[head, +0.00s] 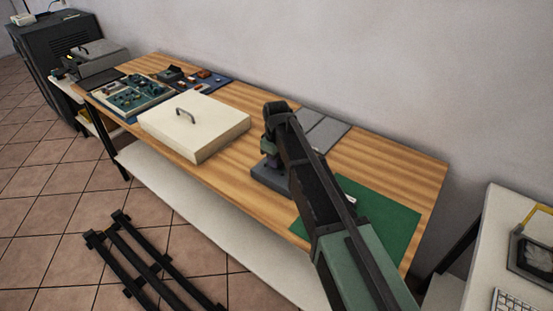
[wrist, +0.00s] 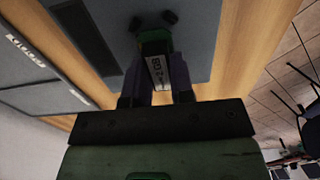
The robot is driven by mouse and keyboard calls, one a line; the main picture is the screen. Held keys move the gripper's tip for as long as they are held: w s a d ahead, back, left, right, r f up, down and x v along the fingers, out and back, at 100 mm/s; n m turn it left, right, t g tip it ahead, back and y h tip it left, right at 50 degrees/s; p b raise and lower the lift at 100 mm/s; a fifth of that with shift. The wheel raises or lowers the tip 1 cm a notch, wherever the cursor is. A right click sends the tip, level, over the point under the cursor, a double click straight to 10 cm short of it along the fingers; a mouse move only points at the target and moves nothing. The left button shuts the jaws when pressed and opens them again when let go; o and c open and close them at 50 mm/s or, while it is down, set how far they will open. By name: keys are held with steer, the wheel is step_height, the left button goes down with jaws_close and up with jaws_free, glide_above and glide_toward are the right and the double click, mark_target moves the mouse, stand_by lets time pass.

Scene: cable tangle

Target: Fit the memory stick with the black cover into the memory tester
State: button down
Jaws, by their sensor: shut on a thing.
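My gripper (wrist: 157,78) is shut on a memory stick (wrist: 157,68) with a white label ending in "GB" and dark edges. The fingers are on either side of it, and a green part shows at its far end. Beyond it is the grey surface of a block (wrist: 205,50) with two small black posts, which appears to be the memory tester. In the head view, my gripper (head: 264,156) points down over this dark grey block (head: 268,178). I cannot tell whether the stick touches it or sits in a slot. The stick's cover colour is not clear.
A cream case (head: 195,125) with a handle stands left of the block. Farther left is a tray of parts (head: 135,97). Grey panels (head: 322,130) lie behind my arm. A green mat (head: 385,215) lies to the right. Bare wood shows between them.

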steer(key=shift+f+b, duration=0.65)
steer(key=shift+f, duration=0.05)
steer(key=c, duration=0.9)
jaws_free()
steer(key=shift+r, duration=0.15)
step_height(320, 180, up, 11)
steer(key=p, duration=1.1)
steer(key=shift+f, duration=0.2)
step_height(320, 180, up, 6)
steer(key=p, duration=0.6)
